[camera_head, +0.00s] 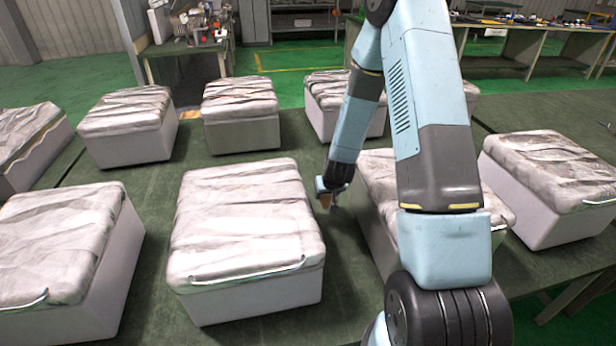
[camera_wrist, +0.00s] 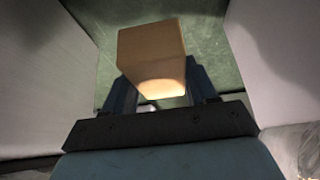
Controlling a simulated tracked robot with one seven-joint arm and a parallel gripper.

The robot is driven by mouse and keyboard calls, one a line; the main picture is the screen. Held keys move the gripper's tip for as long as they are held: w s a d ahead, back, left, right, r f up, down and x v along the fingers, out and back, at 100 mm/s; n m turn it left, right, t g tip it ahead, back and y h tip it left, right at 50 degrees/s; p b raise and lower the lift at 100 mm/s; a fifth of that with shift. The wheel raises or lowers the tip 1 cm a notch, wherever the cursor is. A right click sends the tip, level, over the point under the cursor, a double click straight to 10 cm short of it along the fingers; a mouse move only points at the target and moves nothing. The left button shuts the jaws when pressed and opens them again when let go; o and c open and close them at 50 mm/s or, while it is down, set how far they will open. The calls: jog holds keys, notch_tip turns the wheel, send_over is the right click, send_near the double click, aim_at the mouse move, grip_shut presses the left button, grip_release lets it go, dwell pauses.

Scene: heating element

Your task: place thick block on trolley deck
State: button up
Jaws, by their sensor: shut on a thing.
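The thick block (camera_wrist: 150,50) is a tan block held between the two blue fingers of my gripper (camera_wrist: 160,90) in the wrist view. My gripper is shut on it. Whether the block touches the green surface is not clear. I cannot make out a trolley deck in either view.
White boxes with wrinkled grey covers stand on the green table (camera_head: 150,215). One box (camera_head: 245,240) is just left of my gripper and another (camera_head: 375,185) just right, partly behind my arm. Their walls flank the gripper closely in the wrist view. Benches with tools stand behind.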

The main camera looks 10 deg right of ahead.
jog(key=w+d+r, duration=0.1)
jog(key=w+r, duration=0.2)
jog(key=w, duration=0.5)
jog(key=w+f, duration=0.2)
jog(key=w, duration=0.2)
jog(key=w+f, duration=0.3)
jog(key=w, duration=0.1)
jog(key=w+f, duration=0.3)
jog(key=w, duration=0.1)
jog(key=shift+d, duration=0.25)
jog(key=shift+x, duration=1)
jog(key=shift+w+f, duration=0.15)
jog(key=shift+f, duration=1.3)
jog(key=o, duration=1.2)
